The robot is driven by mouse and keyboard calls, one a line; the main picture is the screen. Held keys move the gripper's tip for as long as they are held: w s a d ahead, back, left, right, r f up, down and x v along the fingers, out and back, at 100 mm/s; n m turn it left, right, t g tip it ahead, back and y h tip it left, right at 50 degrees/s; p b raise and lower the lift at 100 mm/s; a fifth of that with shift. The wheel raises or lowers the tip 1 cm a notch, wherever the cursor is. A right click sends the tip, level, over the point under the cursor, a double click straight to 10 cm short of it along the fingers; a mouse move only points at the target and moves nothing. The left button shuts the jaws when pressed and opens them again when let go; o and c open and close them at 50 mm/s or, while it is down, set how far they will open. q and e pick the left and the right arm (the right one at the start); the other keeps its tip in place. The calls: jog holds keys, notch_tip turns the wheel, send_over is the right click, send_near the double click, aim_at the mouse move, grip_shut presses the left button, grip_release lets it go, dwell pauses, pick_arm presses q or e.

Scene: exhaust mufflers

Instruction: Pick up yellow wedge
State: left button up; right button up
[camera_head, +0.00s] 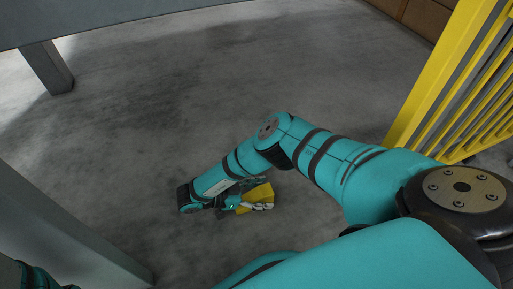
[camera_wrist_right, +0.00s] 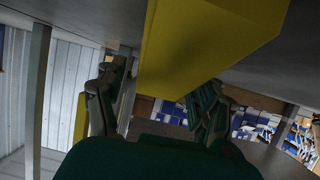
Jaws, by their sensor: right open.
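The yellow wedge (camera_head: 260,192) lies on the grey concrete floor in the middle of the head view. In the right wrist view the wedge (camera_wrist_right: 210,40) is large and close, at the top centre. My right gripper (camera_head: 262,205) is low at the floor, right at the wedge, and partly hides it in the head view. In the wrist view its fingers (camera_wrist_right: 158,96) are spread apart, with the wedge's near end between or just beyond them; I cannot tell whether they touch it. My left gripper does not show.
A yellow barrier (camera_head: 440,85) stands at the right of the head view. A grey table (camera_head: 110,15) with a leg (camera_head: 47,68) is at the upper left. A grey post or panel (camera_head: 65,235) is at the lower left. The floor around the wedge is clear.

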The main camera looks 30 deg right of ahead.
jog(key=shift+b+x, duration=0.45)
jog(key=shift+x, duration=0.8)
jog(key=c, duration=1.4)
